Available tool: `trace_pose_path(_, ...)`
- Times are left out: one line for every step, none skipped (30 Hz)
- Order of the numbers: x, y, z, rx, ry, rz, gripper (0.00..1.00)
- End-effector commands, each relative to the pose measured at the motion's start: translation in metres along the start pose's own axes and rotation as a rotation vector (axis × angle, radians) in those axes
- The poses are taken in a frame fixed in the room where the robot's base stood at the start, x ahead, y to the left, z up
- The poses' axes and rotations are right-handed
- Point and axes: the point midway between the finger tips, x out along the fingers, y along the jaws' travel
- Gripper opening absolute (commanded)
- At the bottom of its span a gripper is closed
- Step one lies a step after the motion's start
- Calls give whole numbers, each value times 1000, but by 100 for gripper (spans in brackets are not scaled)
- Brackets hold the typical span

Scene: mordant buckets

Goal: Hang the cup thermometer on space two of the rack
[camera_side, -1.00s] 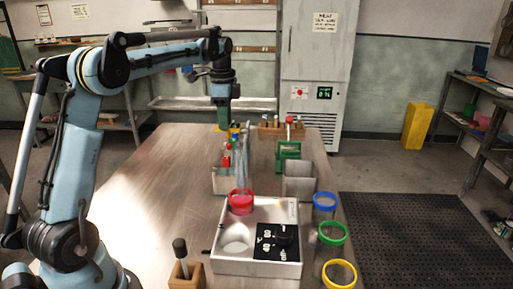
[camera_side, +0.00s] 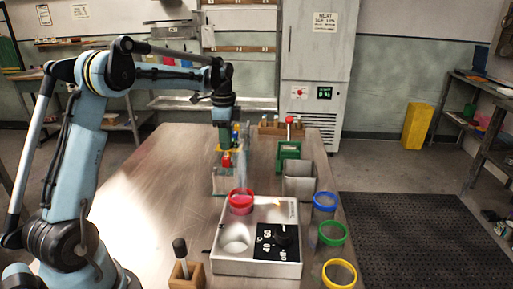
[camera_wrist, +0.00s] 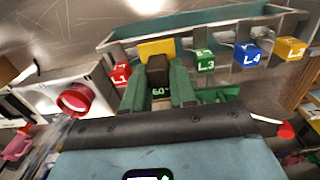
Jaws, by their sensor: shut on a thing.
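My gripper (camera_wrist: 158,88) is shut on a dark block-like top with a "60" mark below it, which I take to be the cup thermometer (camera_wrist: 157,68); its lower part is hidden. In the side view my gripper (camera_side: 224,136) points down over the rack area. A yellow piece (camera_wrist: 152,48) lies just behind the held thing. I cannot tell whether the thermometer touches the rack.
Blue, green and yellow-rimmed cups (camera_side: 332,234) stand along the right edge. A grey open bin (camera_side: 299,184) and green device (camera_side: 289,152) stand right of the rack. The table's left side is clear.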

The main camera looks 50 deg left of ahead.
Motion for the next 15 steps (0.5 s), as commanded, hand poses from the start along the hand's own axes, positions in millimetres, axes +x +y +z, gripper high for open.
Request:
trace_pose_path(3, 0, 0, 0, 0, 0, 0)
trace_pose_path(5, 0, 0, 0, 0, 0, 0)
trace_pose_path(8, 0, 0, 0, 0, 0, 0)
trace_pose_path(10, 0, 0, 0, 0, 0, 0)
trace_pose_path(12, 0, 0, 0, 0, 0, 0)
trace_pose_path(14, 0, 0, 0, 0, 0, 0)
trace_pose_path(15, 0, 0, 0, 0, 0, 0)
trace_pose_path(17, 0, 0, 0, 0, 0, 0)
trace_pose_path(19, 0, 0, 0, 0, 0, 0)
trace_pose_path(20, 0, 0, 0, 0, 0, 0)
trace_pose_path(22, 0, 0, 0, 0, 0, 0)
trace_pose_path(23, 0, 0, 0, 0, 0, 0)
trace_pose_path(24, 0, 0, 0, 0, 0, 0)
trace_pose_path(25, 0, 0, 0, 0, 0, 0)
trace_pose_path(26, 0, 0, 0, 0, 0, 0)
